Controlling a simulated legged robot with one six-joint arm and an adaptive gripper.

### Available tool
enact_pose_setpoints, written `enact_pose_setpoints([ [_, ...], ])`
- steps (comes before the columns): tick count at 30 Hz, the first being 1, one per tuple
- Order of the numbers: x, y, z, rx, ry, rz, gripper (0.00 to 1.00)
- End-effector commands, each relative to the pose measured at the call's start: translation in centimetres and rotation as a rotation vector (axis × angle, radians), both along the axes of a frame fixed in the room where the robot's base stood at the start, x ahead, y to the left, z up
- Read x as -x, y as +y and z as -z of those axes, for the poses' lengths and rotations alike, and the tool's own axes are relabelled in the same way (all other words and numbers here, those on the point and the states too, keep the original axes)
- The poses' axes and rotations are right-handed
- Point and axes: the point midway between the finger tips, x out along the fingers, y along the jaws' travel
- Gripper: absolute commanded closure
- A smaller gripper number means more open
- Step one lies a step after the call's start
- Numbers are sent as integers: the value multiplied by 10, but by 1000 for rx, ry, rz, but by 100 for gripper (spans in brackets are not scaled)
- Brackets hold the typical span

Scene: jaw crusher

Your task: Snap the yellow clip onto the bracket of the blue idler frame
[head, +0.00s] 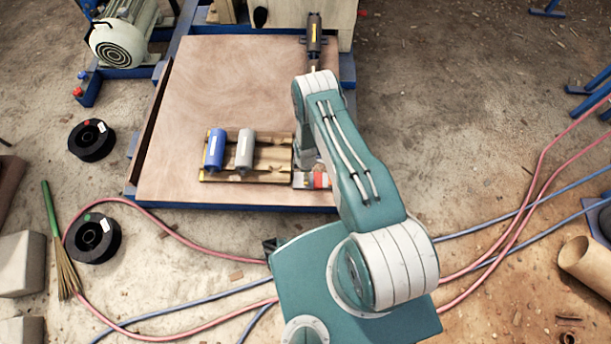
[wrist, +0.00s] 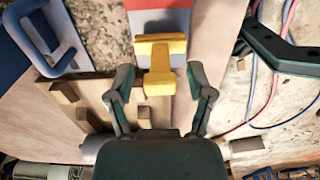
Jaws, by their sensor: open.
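My gripper (wrist: 160,82) is open, with one finger on each side of the clip's stem. Gaps show between the fingers and the clip, so it does not look gripped. A blue loop-shaped part (wrist: 48,38) is at the upper left of the wrist view; I cannot tell whether it belongs to the idler frame or its bracket. In the head view my arm hides the gripper and the clip. A small red piece (head: 320,180) shows beside my arm.
A wooden rack (head: 270,175) holds a blue roller (head: 215,149) and a grey roller (head: 245,149) on the brown board (head: 225,85), just left of my arm. The board's upper left is clear. Hoses (head: 185,237) and black spools (head: 92,140) lie on the floor.

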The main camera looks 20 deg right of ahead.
Motion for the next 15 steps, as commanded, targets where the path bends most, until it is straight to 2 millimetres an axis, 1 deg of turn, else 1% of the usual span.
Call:
enact_pose_setpoints([
  [3, 0, 0, 0, 0, 0, 0, 31],
  [5, 0, 0, 0, 0, 0, 0, 58],
  [6, 0, 0, 0, 0, 0, 0, 76],
  [7, 0, 0, 0, 0, 0, 0, 89],
  [8, 0, 0, 0, 0, 0, 0, 100],
  [15, 0, 0, -1, 0, 0, 0, 100],
])
